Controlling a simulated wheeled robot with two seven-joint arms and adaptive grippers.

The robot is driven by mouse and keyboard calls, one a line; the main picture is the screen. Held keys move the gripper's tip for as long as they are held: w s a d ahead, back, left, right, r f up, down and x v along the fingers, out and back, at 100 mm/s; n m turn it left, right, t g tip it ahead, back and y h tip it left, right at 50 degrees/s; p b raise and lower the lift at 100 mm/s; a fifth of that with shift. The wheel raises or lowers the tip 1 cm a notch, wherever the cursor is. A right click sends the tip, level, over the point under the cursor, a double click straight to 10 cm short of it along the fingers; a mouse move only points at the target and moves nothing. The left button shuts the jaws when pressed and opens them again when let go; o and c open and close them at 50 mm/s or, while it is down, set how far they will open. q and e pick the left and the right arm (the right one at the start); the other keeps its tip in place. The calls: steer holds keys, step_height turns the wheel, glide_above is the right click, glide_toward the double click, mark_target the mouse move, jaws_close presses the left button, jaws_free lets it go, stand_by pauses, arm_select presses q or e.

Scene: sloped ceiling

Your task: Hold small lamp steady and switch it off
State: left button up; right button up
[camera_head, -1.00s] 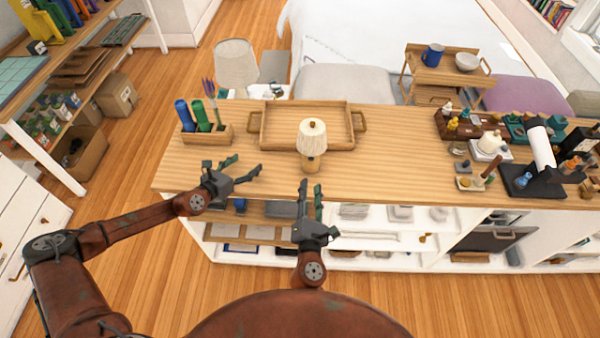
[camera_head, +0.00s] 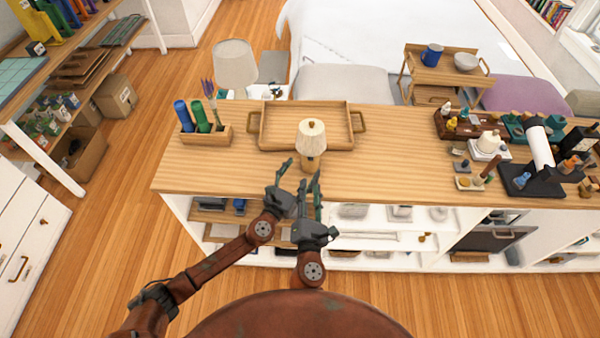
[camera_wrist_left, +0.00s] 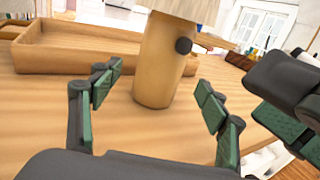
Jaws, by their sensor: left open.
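The small lamp (camera_head: 311,140) stands upright on the wooden counter, with a pale shade and a round wooden base. In the left wrist view its base (camera_wrist_left: 160,65) shows a dark round knob (camera_wrist_left: 183,45) on the side; the top of the shade is cut off. My left gripper (camera_head: 292,174) is open just in front of the lamp. In the left wrist view its fingers (camera_wrist_left: 160,95) spread to either side of the base, with no clear contact. My right gripper (camera_head: 312,188) is close beside it on the right; its fingers overlap the left hand, so its opening is unclear.
A wooden tray (camera_head: 262,130) lies right behind the lamp. A holder (camera_head: 222,138) with bottles stands to the left. A black stand with a paper roll (camera_head: 541,148) and small items are at the right. The counter between is bare.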

mark_target(311, 157)
arm_select(q)
steer(key=x, duration=0.6)
steer(key=shift+w+d, duration=0.15)
steer(key=shift+w, duration=0.1)
steer(key=shift+c, duration=0.3)
steer(key=c, duration=1.5)
steer(key=shift+c, duration=0.2)
arm_select(e)
jaws_close()
